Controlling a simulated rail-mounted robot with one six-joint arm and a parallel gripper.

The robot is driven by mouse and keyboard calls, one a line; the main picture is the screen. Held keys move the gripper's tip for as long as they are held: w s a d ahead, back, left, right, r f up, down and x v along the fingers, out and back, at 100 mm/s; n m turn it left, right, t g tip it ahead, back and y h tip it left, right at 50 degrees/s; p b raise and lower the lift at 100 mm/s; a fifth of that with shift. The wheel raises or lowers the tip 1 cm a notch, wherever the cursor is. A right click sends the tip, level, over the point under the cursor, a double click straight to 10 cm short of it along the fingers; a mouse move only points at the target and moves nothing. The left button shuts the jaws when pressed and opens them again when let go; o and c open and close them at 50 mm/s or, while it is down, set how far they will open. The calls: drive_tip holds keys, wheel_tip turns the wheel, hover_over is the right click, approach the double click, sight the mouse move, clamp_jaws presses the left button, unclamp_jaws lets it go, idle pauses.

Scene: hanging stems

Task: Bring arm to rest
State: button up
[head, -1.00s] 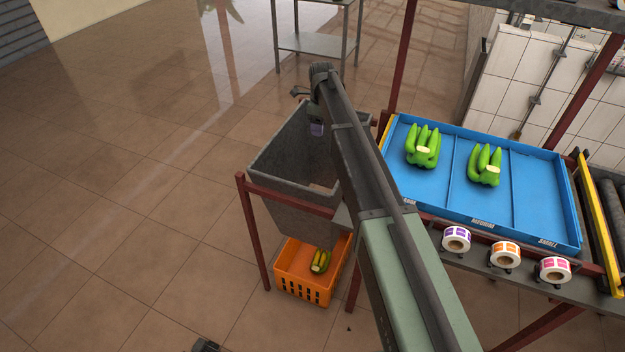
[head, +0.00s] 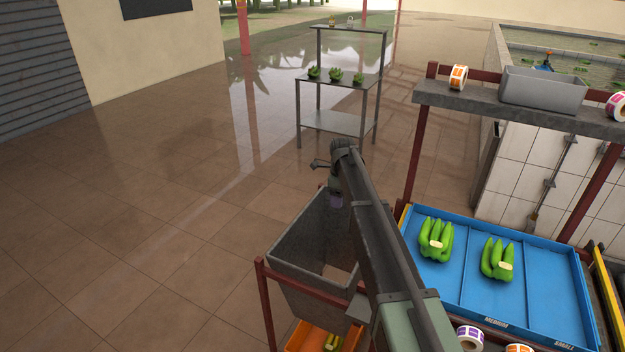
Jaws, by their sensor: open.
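My arm reaches up from the bottom of the head view, past the right side of the grey bin (head: 312,245). My gripper (head: 318,164) is small and dark at the arm's far end, above the bin's back edge. Its jaws look open with nothing between them, though they show small. It touches nothing that I can see.
A blue tray (head: 465,285) at right holds two green banana bunches (head: 436,238), (head: 497,259). An orange crate (head: 302,336) with bananas sits under the bin. A rack (head: 338,122) with several green bunches stands behind. Label rolls (head: 470,337) line the tray's front. Floor at left is clear.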

drive_tip(key=s+d+f+n+b, duration=0.1)
drive_tip(key=s+n, duration=1)
drive_tip(key=s, duration=0.7)
drive_tip(key=s+d+f+n+b, duration=0.1)
drive_tip(key=s+d+n, duration=0.1)
drive_tip(key=s+n, duration=1)
drive_tip(key=s, duration=0.7)
drive_tip(key=shift+s+f+n, duration=0.25)
drive_tip(key=shift+n, duration=0.05)
